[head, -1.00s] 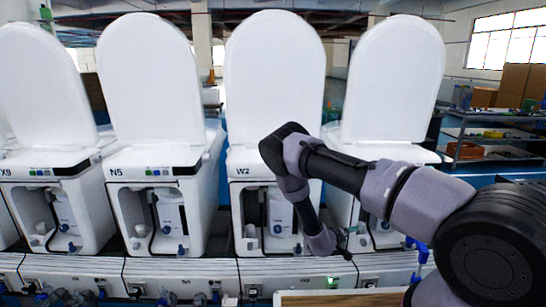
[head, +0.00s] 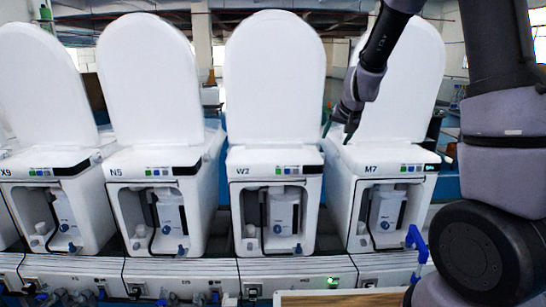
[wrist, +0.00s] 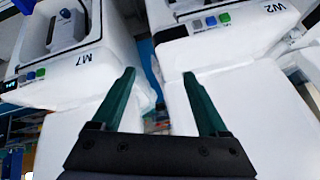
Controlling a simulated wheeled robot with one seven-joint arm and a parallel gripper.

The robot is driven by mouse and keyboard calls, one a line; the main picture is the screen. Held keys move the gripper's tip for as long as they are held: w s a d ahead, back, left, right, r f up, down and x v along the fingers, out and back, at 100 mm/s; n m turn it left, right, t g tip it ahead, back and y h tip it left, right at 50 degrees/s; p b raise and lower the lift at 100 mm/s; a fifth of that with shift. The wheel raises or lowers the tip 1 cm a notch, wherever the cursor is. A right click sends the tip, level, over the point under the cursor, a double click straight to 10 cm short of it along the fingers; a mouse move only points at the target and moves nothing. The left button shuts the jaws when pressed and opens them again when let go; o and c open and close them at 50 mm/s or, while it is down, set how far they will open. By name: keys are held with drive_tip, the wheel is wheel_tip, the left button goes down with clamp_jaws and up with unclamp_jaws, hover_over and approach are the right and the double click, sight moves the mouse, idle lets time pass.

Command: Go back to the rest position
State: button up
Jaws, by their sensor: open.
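In the wrist view the M7 unit (wrist: 65,75) is on the left and the W2 unit (wrist: 225,42) on the right. I cannot tell how far the fingertips are from the units.
A wooden board edge (head: 340,298) shows at the bottom.

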drive_tip(key=s+d+r+y, duration=0.2)
drive_tip(key=s+r, duration=1.2)
drive_tip(key=s, duration=0.2)
drive_tip(key=s+d+r+m+h, duration=0.1)
drive_tip(key=s+d+r, duration=0.1)
drive_tip(key=s, duration=1.3)
drive_tip(key=shift+s, duration=0.2)
